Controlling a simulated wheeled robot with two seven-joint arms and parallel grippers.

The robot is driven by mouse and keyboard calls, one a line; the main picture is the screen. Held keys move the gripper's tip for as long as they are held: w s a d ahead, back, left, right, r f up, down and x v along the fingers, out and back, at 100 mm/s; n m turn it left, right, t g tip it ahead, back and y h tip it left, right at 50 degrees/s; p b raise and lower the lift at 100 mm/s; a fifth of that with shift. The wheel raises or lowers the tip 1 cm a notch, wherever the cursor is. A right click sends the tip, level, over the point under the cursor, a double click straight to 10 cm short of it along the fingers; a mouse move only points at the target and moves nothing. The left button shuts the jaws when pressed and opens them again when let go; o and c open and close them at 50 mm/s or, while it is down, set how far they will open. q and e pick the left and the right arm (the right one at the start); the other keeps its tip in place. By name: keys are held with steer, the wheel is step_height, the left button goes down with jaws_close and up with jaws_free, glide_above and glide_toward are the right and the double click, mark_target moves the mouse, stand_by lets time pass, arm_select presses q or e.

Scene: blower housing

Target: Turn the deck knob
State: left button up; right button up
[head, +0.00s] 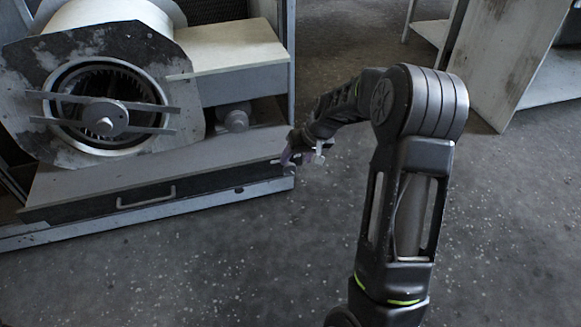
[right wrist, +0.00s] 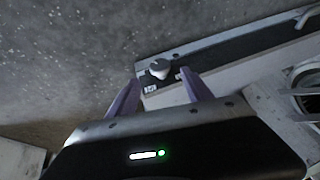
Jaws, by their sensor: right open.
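The deck knob (right wrist: 160,68) shows in the right wrist view as a small pale, rounded knob on the dark front strip (right wrist: 220,55) of the blower's deck. My right gripper (right wrist: 159,78) is open, its two purplish fingers pointing at the strip with the knob between and just beyond their tips in the picture. I cannot tell whether they touch it. In the head view my right gripper (head: 291,157) is at the right end of the deck front, and the knob cannot be made out clearly there. My left gripper is not in view.
The blower housing (head: 120,40) with its round inlet stands on the deck (head: 100,173) at the left. A metal handle (head: 147,197) sits on the dark front panel. A worn pale cabinet (head: 505,60) stands at the back right. The floor (head: 230,260) in front is clear.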

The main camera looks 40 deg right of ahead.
mark_target(291, 166)
steer(key=b+x, duration=0.1)
steer(key=x, duration=0.6)
steer(key=shift+b, duration=0.35)
steer(key=shift+c, duration=0.3)
jaws_close()
